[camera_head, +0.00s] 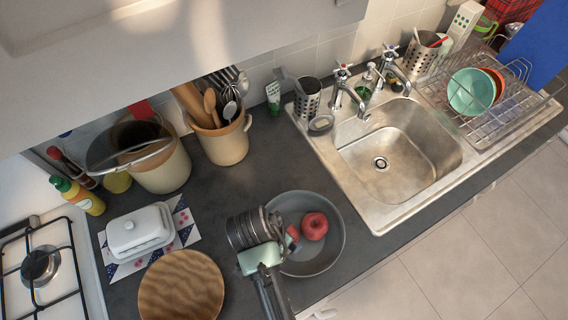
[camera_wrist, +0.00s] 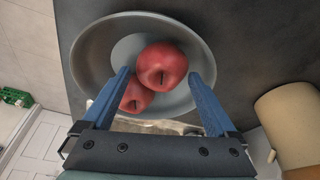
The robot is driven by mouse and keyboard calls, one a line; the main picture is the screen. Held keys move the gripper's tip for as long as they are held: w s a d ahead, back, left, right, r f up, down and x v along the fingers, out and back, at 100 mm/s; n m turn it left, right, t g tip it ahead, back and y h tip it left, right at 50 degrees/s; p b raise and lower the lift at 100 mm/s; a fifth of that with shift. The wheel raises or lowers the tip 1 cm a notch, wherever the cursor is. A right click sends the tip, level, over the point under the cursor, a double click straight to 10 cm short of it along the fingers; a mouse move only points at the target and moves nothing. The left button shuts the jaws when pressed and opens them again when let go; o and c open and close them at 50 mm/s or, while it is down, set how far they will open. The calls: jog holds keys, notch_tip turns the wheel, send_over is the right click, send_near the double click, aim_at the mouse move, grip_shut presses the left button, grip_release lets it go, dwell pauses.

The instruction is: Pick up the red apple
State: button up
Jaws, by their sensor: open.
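A red apple (camera_head: 314,226) lies in a grey round bowl (camera_head: 335,250) on the dark counter. In the wrist view the apple (camera_wrist: 163,64) sits in the bowl (camera_wrist: 88,58), with a second red, apple-like fruit (camera_wrist: 137,96) touching it at its lower left. My gripper (camera_wrist: 159,75) is open above the bowl, its two blue fingers apart on either side of the fruits. Nothing is held. In the head view my wrist covers the left part of the bowl and most of the second fruit; the fingertips are hard to make out there.
A wooden round board (camera_head: 182,288) and a white butter dish (camera_head: 139,231) stand left of the bowl. A utensil crock (camera_head: 222,145) is behind. The sink (camera_head: 400,150) and dish rack (camera_head: 490,105) are to the right. The counter's front edge runs close to the bowl.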

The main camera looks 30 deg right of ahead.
jog(key=shift+p+x, duration=0.35)
jog(key=shift+x, duration=1.7)
jog(key=shift+w+a, duration=0.1)
jog(key=c, duration=1.1)
